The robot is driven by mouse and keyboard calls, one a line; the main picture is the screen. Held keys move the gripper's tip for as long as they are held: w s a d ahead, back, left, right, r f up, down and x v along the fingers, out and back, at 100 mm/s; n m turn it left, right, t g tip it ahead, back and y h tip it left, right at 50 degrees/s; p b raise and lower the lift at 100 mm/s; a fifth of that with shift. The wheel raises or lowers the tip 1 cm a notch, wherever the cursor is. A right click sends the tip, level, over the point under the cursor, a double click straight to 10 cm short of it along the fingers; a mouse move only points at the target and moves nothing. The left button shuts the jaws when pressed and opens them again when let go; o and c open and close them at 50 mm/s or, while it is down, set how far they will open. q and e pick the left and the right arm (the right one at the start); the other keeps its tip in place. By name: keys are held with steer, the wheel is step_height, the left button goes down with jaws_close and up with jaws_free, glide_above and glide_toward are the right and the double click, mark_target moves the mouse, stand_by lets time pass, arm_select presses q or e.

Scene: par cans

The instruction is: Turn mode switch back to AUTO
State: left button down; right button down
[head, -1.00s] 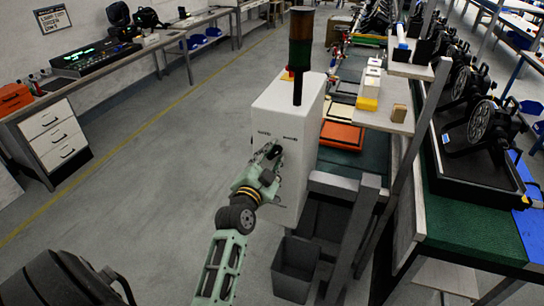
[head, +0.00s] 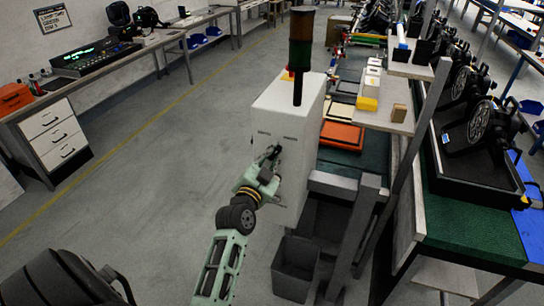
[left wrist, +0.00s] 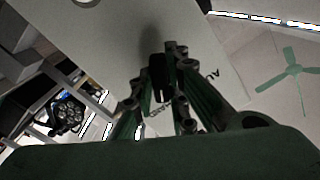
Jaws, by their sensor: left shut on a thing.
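A white control box (head: 287,110) stands in the middle of the head view, with small dark labels on its front face. My left gripper (head: 270,154) reaches up to this face, just below the labels. In the left wrist view my left gripper (left wrist: 165,58) is shut on a small dark switch knob (left wrist: 157,76) against the pale panel. Lettering shows on the panel beside the fingers, partly covered by them; it looks like AUTO at the right. The knob's exact pointing direction is hard to tell. My right gripper is in neither view.
A red-and-green stack light (head: 301,45) rises from the box top. A grey bin (head: 294,268) stands on the floor below. A shelf with yellow and white blocks and a green-topped bench (head: 460,225) are at the right.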

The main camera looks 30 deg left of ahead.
arm_select(q)
steer(key=n, duration=0.2)
steer(key=shift+n, duration=0.3)
steer(key=n, duration=0.4)
steer(key=shift+n, duration=0.3)
steer(key=n, duration=0.4)
steer(key=shift+d, duration=0.1)
steer(key=shift+n, duration=1.6)
steer(key=c, duration=1.7)
jaws_free()
